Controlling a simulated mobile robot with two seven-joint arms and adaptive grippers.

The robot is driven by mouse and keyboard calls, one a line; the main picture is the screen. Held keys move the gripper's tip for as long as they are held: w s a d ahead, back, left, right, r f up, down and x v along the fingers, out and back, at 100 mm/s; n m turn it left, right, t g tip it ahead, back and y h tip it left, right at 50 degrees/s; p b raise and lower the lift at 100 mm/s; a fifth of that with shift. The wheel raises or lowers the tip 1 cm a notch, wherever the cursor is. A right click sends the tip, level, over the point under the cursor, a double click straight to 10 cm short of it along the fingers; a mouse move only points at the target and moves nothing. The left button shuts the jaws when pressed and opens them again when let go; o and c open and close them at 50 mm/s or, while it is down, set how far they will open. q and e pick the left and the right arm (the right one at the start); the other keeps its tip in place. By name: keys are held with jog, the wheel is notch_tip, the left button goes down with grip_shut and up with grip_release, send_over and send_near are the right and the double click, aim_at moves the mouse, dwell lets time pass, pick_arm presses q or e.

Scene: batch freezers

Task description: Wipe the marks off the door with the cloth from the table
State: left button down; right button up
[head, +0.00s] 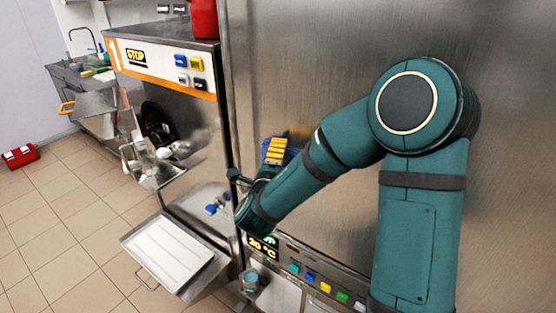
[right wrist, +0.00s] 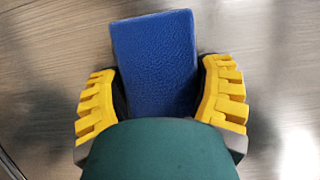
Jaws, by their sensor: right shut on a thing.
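My right gripper (head: 275,151) is at the large brushed-steel door (head: 300,60), its yellow fingers shut on a blue cloth (head: 292,155). In the right wrist view the cloth (right wrist: 155,55) is a flat blue rectangle between the fingers of the gripper (right wrist: 160,88), against the steel surface (right wrist: 50,40). I cannot tell whether the cloth touches the door. The table and my left gripper are not in view.
A machine with an orange-edged panel (head: 125,42) stands left of the door, with a blue-handled tap (head: 212,208) and a tray (head: 165,252) low in front. A button panel (head: 310,280) runs below the door. A red box (head: 20,157) lies on the tiled floor.

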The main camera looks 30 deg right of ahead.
pick_arm(q)
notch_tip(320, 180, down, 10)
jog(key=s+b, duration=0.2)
jog(key=b, duration=0.8)
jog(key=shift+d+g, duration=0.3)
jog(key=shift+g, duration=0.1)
pick_arm(e)
jog(key=s+d, duration=0.4)
jog(key=s, duration=0.7)
jog(key=shift+d, duration=0.4)
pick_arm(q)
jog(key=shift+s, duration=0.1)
pick_arm(e)
jog(key=shift+r, duration=0.1)
